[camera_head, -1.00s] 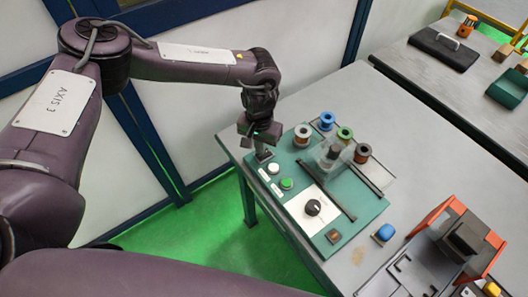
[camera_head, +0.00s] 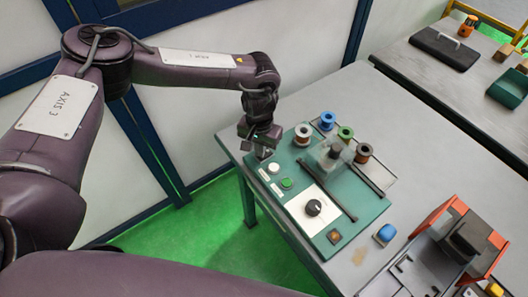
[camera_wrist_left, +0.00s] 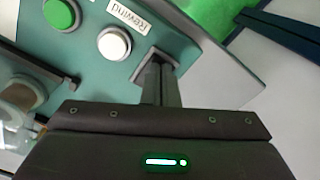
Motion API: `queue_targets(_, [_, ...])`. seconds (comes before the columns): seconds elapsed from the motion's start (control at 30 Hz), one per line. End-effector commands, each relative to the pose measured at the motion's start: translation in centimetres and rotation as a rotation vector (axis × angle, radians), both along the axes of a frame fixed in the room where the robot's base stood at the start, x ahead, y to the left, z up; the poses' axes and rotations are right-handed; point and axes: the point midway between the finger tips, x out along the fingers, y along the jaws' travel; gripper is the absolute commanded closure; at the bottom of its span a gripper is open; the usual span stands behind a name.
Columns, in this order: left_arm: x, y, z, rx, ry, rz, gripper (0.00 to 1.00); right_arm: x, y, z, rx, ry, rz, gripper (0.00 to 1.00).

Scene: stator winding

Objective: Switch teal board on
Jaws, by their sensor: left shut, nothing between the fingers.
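The teal board (camera_head: 366,212) lies on the grey table. Near its far left corner, the shut and empty fingers of my left gripper (camera_head: 264,153) point down. In the left wrist view the fingertips (camera_wrist_left: 160,84) are at a dark square-framed switch (camera_wrist_left: 154,62) and hide much of it; I cannot tell its position or whether they press it. My right gripper is not in view.
Several wire spools, such as the blue-topped one (camera_head: 327,120), stand along the board's far side. A blue-capped item (camera_head: 386,233) and an orange-sided fixture (camera_head: 440,212) are to the right. The table is clear behind the spools.

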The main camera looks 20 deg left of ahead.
Motion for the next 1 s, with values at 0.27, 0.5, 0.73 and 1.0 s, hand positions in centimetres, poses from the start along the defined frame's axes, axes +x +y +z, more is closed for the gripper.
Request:
queue_targets(0.27, [0.0,0.0,-0.3,-0.001,0.000,0.000,1.00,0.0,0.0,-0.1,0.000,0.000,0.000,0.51])
queue_targets(0.5, [0.0,0.0,1.6,-0.002,0.000,0.000,1.00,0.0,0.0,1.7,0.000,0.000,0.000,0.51])
queue_targets(0.73, [0.0,0.0,3.4,-0.001,0.001,0.001,1.00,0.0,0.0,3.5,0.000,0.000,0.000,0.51])
queue_targets(1.0, [0.0,0.0,5.6,0.000,0.001,0.001,1.00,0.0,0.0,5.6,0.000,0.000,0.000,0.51])
